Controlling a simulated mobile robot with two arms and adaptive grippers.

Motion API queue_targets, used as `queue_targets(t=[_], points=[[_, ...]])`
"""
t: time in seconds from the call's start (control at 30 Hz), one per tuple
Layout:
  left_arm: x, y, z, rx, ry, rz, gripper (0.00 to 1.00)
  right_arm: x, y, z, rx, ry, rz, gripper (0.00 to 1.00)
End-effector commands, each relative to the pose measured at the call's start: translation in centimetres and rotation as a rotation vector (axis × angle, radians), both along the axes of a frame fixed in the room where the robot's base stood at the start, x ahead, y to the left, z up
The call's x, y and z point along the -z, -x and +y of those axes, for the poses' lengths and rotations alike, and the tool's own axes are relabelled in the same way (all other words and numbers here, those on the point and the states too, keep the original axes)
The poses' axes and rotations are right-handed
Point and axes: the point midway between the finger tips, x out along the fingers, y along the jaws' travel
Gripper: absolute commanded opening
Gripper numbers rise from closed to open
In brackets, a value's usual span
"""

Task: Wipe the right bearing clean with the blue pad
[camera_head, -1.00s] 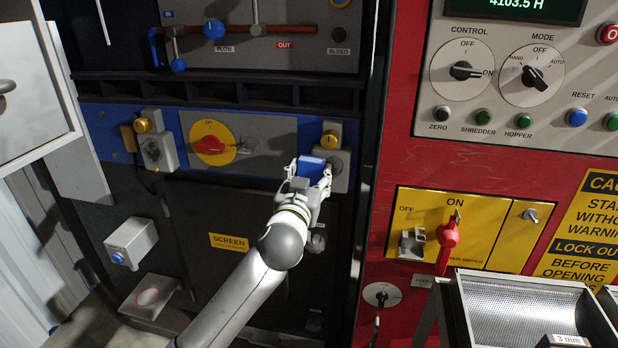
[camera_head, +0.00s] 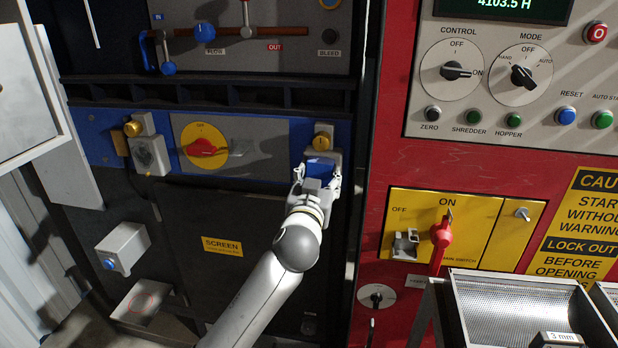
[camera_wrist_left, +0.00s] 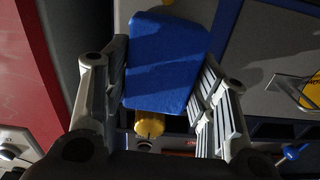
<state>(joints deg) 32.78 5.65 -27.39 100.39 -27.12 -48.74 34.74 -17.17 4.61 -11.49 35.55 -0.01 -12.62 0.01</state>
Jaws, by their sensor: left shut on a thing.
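My left gripper (camera_head: 318,180) is shut on the blue pad (camera_head: 320,167). The pad also shows between the two fingers in the left wrist view (camera_wrist_left: 165,62). The right bearing is a grey block (camera_head: 335,158) with a yellow cap (camera_head: 322,141) on top, on the blue strip of the machine. The pad is in front of the bearing's face and hides most of it. I cannot tell whether the pad touches it. The yellow cap shows beside the pad in the left wrist view (camera_wrist_left: 150,124). My right gripper is not in view.
The left bearing (camera_head: 150,156) has a similar yellow cap. A red rotary switch on a yellow disc (camera_head: 204,147) sits between the bearings. The red control cabinet (camera_head: 400,165) stands close on the right, with a red switch handle (camera_head: 441,232). A mesh tray (camera_head: 510,300) is at lower right.

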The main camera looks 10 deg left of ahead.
Motion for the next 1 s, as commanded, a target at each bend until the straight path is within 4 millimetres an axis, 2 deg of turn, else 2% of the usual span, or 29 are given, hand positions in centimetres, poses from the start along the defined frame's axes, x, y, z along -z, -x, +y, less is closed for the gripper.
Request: queue_targets(t=[0.17,0.6,0.83,1.0], points=[[0.0,0.0,-0.5,0.001,0.000,0.000,0.34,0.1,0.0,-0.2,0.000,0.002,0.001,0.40],[0.1,-0.3,-3.9,0.001,0.001,0.000,0.34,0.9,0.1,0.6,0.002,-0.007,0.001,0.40],[0.0,-0.1,-4.1,0.000,-0.001,0.000,0.34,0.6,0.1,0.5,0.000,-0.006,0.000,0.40],[-0.1,-0.2,-3.3,-0.001,-0.001,0.000,0.34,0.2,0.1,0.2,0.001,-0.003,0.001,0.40]])
